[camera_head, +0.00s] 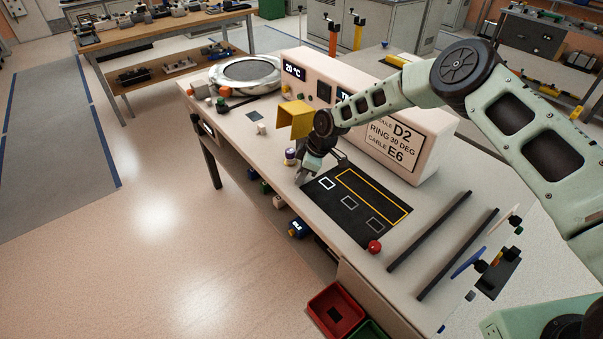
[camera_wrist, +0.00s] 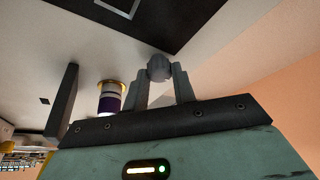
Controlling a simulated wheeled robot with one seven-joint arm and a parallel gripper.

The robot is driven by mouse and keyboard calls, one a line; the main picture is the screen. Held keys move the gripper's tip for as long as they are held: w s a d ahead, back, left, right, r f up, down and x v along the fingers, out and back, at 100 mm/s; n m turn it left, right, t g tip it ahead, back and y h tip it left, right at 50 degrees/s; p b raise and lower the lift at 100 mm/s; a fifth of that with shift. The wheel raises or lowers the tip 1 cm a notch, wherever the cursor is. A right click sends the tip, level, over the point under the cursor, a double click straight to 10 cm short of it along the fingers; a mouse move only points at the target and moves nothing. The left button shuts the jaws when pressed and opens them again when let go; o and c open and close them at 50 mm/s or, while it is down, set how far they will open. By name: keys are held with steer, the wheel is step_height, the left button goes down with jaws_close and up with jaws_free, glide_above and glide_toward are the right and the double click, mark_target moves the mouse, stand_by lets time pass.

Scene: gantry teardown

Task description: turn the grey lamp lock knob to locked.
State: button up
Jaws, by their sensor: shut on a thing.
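The grey knob (camera_wrist: 159,68) is a small rounded piece between the two fingertips in the wrist view. My gripper (camera_wrist: 160,78) is shut on it, with one grey finger on each side. In the head view my gripper (camera_head: 305,174) is low over the bench, beside the left end of a black mat. The knob is not clearly visible there. I cannot read any lock mark or the knob's turn angle.
A purple and white cylinder with a gold top (camera_head: 290,155) stands close to my gripper. A yellow hood (camera_head: 294,119) is behind it. The black mat (camera_head: 340,222) and a red ball (camera_head: 374,246) lie to the right. A sign box (camera_head: 425,150) stands along the back.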

steer(key=shift+m, duration=0.3)
steer(key=m+t+b, duration=0.1)
steer(key=m+b, duration=0.1)
steer(key=m+t+b, duration=0.1)
steer(key=m+b, duration=0.1)
steer(key=shift+s+a+f+h, duration=0.1)
steer(key=shift+a+f+h, duration=0.05)
steer(key=shift+h, duration=0.25)
steer(key=m+t+h+b, duration=0.1)
steer(key=m+b, duration=0.2)
steer(key=m, duration=0.1)
steer(key=shift+s+a+m, duration=0.1)
steer(key=shift+m, duration=0.3)
steer(key=m+h+b, duration=0.1)
steer(key=m, duration=0.1)
steer(key=m+b, duration=0.2)
steer(key=shift+a+m+t+h, duration=0.15)
steer(key=shift+m+t+h, duration=0.15)
steer(key=shift+t+h, duration=0.1)
steer(key=shift+r+m+h+b, duration=0.2)
steer(key=shift+m+h+b, duration=0.5)
steer(key=shift+m, duration=1.2)
steer(key=o, duration=1)
